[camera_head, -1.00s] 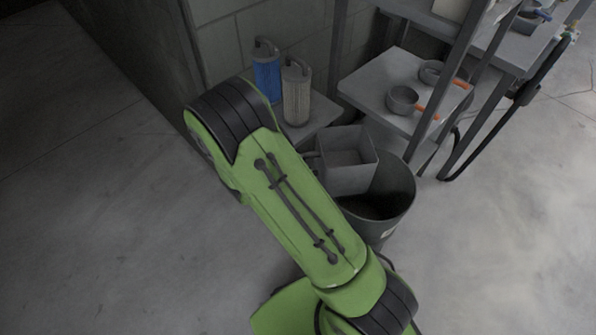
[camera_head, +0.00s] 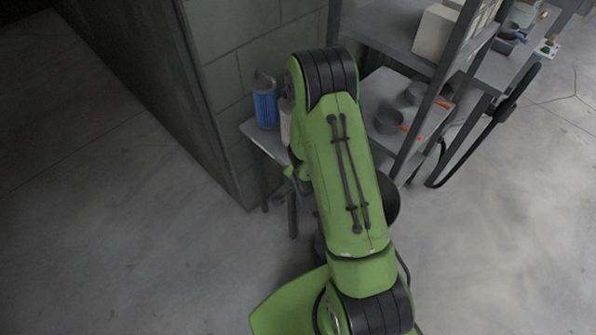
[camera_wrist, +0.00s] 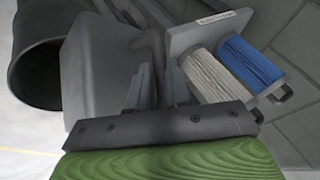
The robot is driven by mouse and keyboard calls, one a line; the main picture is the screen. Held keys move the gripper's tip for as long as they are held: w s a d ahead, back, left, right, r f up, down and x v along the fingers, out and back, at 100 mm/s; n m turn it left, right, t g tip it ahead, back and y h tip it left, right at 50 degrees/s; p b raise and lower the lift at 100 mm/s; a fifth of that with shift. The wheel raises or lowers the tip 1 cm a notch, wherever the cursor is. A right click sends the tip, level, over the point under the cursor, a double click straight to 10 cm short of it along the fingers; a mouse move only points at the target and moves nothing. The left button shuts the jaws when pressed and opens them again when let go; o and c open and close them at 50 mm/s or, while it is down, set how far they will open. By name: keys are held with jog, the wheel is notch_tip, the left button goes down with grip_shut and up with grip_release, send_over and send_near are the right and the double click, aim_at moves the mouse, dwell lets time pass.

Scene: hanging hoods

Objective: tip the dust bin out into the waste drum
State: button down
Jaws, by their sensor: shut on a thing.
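The dust bin (camera_wrist: 92,65) is a plain grey box in the wrist view, left of my fingers, and overlaps the near edge of the drum. My gripper (camera_wrist: 158,85) is shut on the bin at its handle side. The inside of the bin does not show, so I cannot tell what it holds or how far it tilts. The waste drum (camera_wrist: 22,78) is a dark round container with its open mouth at the left of the wrist view. In the head view my arm hides the bin and most of the drum (camera_head: 391,202).
A blue filter (camera_head: 265,106) and a pale filter (camera_wrist: 222,80) stand on a small grey shelf (camera_head: 254,134) by the block wall. Right of my arm, a grey rack (camera_head: 367,95) holds dark pans with orange handles. Floor at the left and right is clear.

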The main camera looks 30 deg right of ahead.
jog(key=shift+s+d+r+m+t+y+b, duration=0.2)
jog(key=shift+d+r+m+t+y+b, duration=0.25)
jog(key=shift+d+r+y, duration=0.45)
jog(key=shift+s+d+m+y+b, duration=0.2)
jog(key=shift+d+m+y+b, duration=0.15)
jog(key=shift+d+y+b, duration=0.4)
jog(key=s+d+m+t+y+b, duration=0.2)
jog(key=d+y, duration=0.3)
jog(key=d, duration=0.4)
jog(key=shift+s+f+m+t+b, duration=0.2)
jog(key=shift+s+m+t+b, duration=0.15)
jog(key=shift+s+t, duration=0.25)
jog(key=shift+y, duration=0.35)
